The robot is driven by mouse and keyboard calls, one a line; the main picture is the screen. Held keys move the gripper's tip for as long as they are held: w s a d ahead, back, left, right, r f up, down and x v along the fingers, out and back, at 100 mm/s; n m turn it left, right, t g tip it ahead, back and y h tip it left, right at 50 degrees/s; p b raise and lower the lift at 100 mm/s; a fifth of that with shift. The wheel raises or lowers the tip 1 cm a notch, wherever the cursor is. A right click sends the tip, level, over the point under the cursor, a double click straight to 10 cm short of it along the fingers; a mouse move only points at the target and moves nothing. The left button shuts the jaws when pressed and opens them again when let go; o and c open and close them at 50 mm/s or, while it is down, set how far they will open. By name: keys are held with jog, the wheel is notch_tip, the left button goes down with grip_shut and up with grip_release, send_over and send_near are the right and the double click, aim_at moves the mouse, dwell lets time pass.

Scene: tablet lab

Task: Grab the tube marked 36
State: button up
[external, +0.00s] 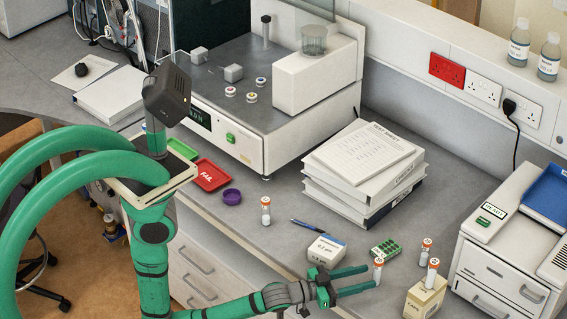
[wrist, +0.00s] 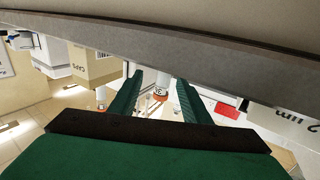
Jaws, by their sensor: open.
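Several small white tubes with orange caps stand in the external view; I cannot read their numbers. One tube (external: 378,272) stands at my fingertips. Another (external: 265,211) stands further left on the bench. A third (external: 426,251) stands to the right, and one (external: 432,274) is at the top of a cream box. My gripper (external: 371,276) is open, low over the front of the bench, fingers pointing right. In the wrist view, a tube (wrist: 161,76) shows between the fingertips of my gripper (wrist: 161,82), with visible gaps to both fingers. Another orange-capped tube (wrist: 101,97) lies outside the left finger.
The cream box (external: 425,297) is right of my fingertips. A white filter box (external: 327,249) and a green pill-like pack (external: 385,249) lie behind them. Thick binders (external: 363,190), a pen (external: 307,227) and a purple ring (external: 232,195) are further back. A drawer unit (external: 505,270) stands right.

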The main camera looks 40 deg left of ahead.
aim_at(377, 272)
jog(key=shift+a+x, duration=0.15)
jog(key=shift+x, duration=1.2)
jog(key=shift+a+x, duration=0.15)
jog(key=shift+x, duration=1.25)
jog(key=shift+w, duration=0.15)
grip_shut()
